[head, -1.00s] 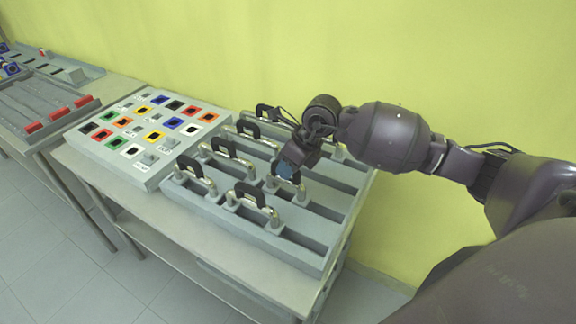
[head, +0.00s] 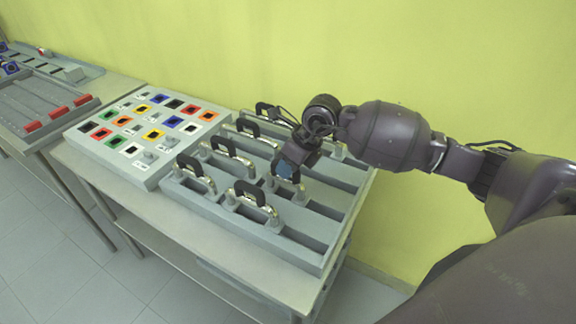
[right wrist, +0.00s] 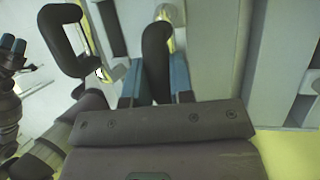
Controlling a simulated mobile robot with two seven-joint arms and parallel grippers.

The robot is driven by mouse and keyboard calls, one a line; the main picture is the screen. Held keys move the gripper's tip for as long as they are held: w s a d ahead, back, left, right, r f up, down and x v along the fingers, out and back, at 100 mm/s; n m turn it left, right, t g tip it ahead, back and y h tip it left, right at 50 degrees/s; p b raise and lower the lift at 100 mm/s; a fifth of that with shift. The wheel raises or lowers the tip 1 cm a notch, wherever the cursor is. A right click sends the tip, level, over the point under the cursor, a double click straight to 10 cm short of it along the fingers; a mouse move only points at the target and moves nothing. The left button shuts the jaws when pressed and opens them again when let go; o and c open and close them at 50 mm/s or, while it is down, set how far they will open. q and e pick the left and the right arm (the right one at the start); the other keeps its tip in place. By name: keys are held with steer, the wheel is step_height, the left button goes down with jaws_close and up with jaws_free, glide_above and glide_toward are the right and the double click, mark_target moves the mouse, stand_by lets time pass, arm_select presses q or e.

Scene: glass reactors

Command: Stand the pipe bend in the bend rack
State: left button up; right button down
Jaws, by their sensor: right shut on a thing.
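The bend rack (head: 325,212) is a grey board with long slots on the table. Several metal pipe bends with black grips stand in it, one at the front (head: 250,195). My right gripper (head: 289,170) is low over the rack's middle. In the right wrist view its blue-padded fingers (right wrist: 155,80) are shut on the black grip of a pipe bend (right wrist: 155,50). In the head view the gripper hides most of that bend; I cannot tell whether its ends are seated. Another bend's black grip (right wrist: 60,40) is beside it. My left gripper (right wrist: 12,45) appears at the left edge, its opening unclear.
A grey board with coloured square holes (head: 140,128) is left of the rack on the same table (head: 215,235). A second table at far left carries a tray with red blocks (head: 58,112). A yellow-green wall (head: 400,60) is close behind. Some rack slots are free.

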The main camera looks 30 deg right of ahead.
steer(key=shift+f, duration=0.15)
steer(key=c, duration=0.9)
jaws_free()
